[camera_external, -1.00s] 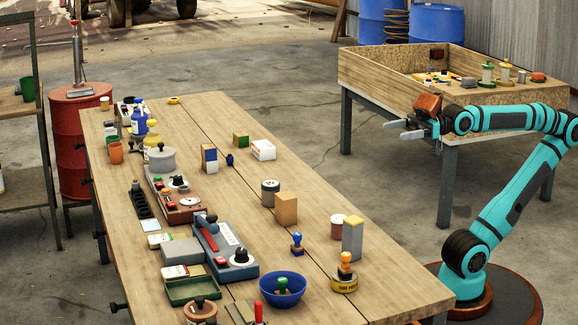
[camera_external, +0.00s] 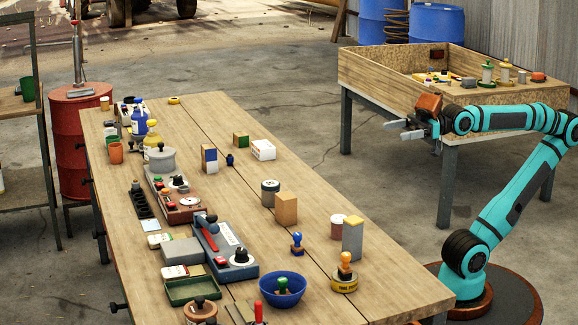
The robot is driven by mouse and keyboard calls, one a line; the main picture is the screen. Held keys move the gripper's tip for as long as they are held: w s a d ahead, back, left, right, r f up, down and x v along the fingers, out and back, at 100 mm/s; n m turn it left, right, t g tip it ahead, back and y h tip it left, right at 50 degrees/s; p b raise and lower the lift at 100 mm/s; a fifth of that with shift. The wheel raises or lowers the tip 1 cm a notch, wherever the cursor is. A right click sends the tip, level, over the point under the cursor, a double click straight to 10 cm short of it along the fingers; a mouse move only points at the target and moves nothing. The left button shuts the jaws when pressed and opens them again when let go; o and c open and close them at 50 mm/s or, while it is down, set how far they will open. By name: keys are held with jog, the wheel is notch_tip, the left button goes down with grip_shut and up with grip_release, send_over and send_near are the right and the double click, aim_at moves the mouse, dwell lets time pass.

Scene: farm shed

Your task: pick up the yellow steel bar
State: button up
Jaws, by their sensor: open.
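A tall upright grey block with a yellow top (camera_external: 352,240) stands near the right edge of the long wooden table (camera_external: 330,285). It is the closest match I see to a yellow steel bar; I cannot tell its material. My gripper (camera_external: 399,129) is open and empty. It is above and to the right of the block in the picture, well apart from it, in the air between the long table and the box-topped bench.
A cardboard-coloured box (camera_external: 286,209) stands further left. A walled wooden bench (camera_external: 480,97) is behind my gripper.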

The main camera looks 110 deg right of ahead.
dwell(0.3)
jog(key=c, duration=0.3)
